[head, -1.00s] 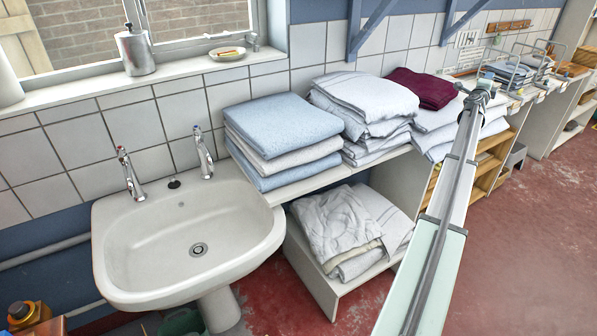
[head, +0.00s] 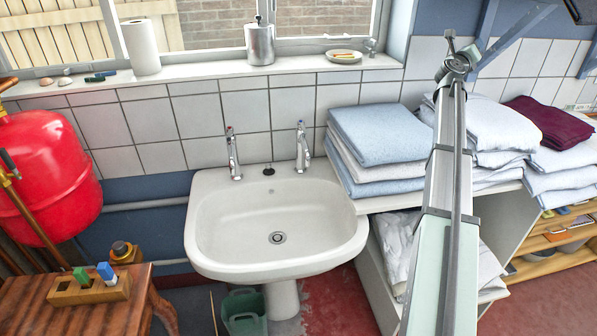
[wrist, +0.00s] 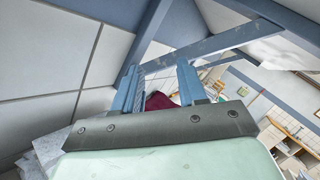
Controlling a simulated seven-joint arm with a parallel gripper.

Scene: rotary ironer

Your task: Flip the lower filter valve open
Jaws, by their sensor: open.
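My gripper (wrist: 159,78) shows in the wrist view as two blue fingers standing apart, with nothing between them. In the head view my arm reaches up the right side, in front of the folded laundry; its fingers are not clear there. At the far left edge of the head view, a dark lever (head: 8,162) sits on brass-coloured pipework beside a red tank. I cannot tell whether this is the lower filter valve or how it is set. My gripper is far to the right of it.
A red tank (head: 42,165) hangs at the left, above a wooden table (head: 120,306) with a small block holder (head: 88,290). A white sink (head: 270,222) stands between it and the folded blue towels (head: 378,135). A green bucket (head: 243,312) is under the sink.

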